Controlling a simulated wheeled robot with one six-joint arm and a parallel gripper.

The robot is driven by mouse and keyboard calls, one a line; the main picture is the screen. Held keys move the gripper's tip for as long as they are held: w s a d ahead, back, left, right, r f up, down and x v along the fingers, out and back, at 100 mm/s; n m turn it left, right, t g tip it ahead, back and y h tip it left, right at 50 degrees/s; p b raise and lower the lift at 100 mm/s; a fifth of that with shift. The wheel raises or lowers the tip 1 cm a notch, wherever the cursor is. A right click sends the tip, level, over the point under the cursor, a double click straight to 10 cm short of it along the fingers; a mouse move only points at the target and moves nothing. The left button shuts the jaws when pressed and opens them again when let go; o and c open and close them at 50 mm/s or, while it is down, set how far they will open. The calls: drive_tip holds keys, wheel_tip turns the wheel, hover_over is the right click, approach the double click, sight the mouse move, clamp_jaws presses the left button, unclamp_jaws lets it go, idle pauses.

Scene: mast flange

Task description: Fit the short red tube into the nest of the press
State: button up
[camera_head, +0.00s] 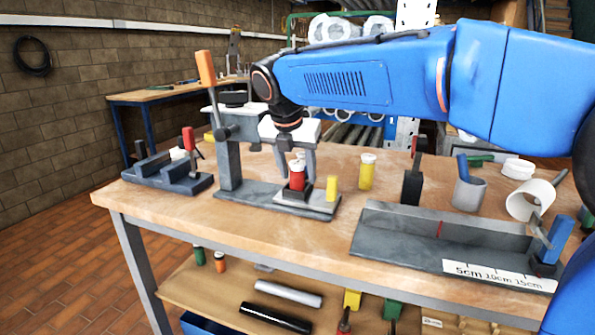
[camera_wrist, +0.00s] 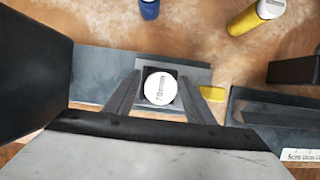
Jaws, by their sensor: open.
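The short red tube (camera_head: 297,176) has a white cap and stands upright at the nest on the press (camera_head: 229,165) base. In the wrist view its white cap (camera_wrist: 160,88) sits over the dark square of the nest plate (camera_wrist: 192,74). Its lower end is hidden, so I cannot tell how deep it sits. My gripper (camera_head: 294,165) points straight down over the nest. Its fingers are open, one on each side of the cap, with gaps visible in the wrist view (camera_wrist: 160,92).
A yellow block (camera_head: 332,187) is on the press base beside the nest. A yellow tube (camera_head: 367,172) stands to the right, and a blue tube (camera_wrist: 149,8) shows in the wrist view. A grey channel with a ruler (camera_head: 500,275) lies right. A dark fixture (camera_head: 165,172) is left.

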drive_tip(key=v, duration=1.2)
drive_tip(key=shift+r, duration=0.2)
